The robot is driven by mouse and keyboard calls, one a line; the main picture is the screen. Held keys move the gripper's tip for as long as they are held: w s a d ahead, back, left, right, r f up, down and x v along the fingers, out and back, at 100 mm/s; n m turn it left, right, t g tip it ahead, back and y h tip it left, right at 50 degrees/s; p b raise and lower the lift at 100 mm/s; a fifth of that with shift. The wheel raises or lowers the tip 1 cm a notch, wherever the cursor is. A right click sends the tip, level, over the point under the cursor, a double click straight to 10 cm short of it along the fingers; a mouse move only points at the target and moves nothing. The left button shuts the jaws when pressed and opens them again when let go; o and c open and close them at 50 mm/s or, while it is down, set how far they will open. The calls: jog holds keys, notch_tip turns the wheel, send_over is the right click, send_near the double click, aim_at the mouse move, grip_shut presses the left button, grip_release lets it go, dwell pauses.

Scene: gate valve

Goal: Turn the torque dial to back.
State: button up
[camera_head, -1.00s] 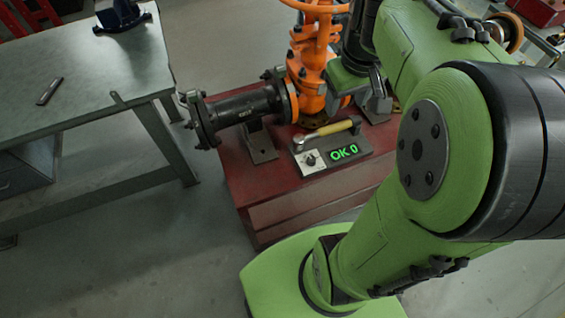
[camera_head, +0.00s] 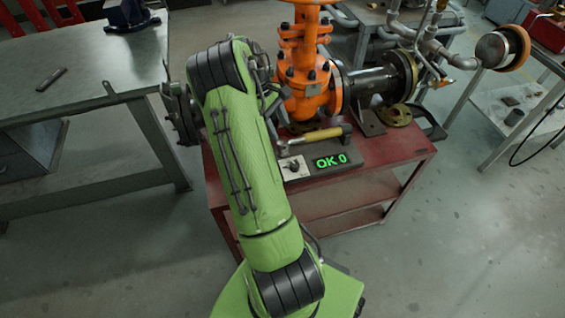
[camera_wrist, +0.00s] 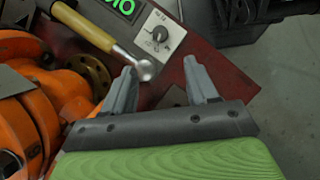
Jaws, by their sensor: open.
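The torque dial (camera_wrist: 159,34) is a small dark knob on a pale plate (camera_wrist: 169,48) of a dark panel. My gripper (camera_wrist: 160,72) shows in the wrist view, open and empty. Its two grey fingers point toward the panel, with the dial beyond the fingertips and apart from them. A wrench with a yellowish handle (camera_wrist: 83,25) lies beside the panel; its round head (camera_wrist: 145,70) is close to the left fingertip. In the head view my gripper is hidden behind my arm.
The panel stands on a red table (camera_head: 384,150) with the orange gate valve (camera_head: 306,75) and its black flanged pipe (camera_head: 375,83) behind it. A grey workbench (camera_head: 75,75) is at left. Floor at right front (camera_head: 460,240) is clear.

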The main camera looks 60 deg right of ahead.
aim_at(294, 163)
jog(key=b+x, duration=0.5)
jog(key=x, duration=1)
jog(key=shift+w, duration=0.1)
jog(key=c, duration=1)
